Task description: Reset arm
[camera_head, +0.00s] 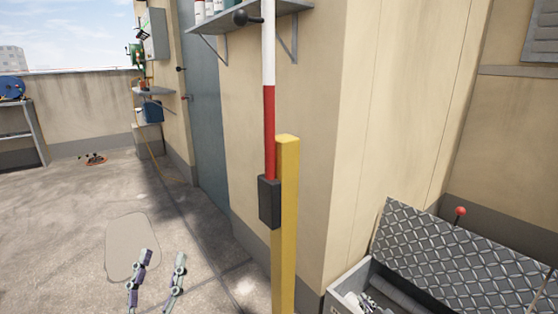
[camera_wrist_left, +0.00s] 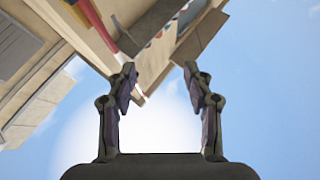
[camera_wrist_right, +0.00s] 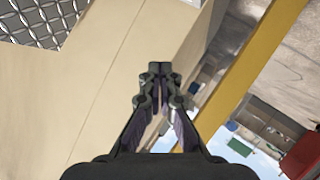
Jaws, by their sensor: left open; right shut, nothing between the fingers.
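My left gripper (camera_head: 163,262) is at the lower left of the head view, over the concrete floor, with its two fingers apart. My right gripper (camera_head: 366,302) shows small at the bottom edge of the head view, in front of the opening of a metal box. In the right wrist view (camera_wrist_right: 158,78) its fingertips are together and empty, with beige wall behind.
A yellow post (camera_head: 287,200) with a red-and-white pole (camera_head: 269,120) in a black holder (camera_head: 269,202) stands mid-view. The box's diamond-plate lid (camera_head: 460,262) is raised at lower right. A shelf (camera_head: 250,17) is on the wall above. The floor (camera_head: 60,220) at left is mostly clear.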

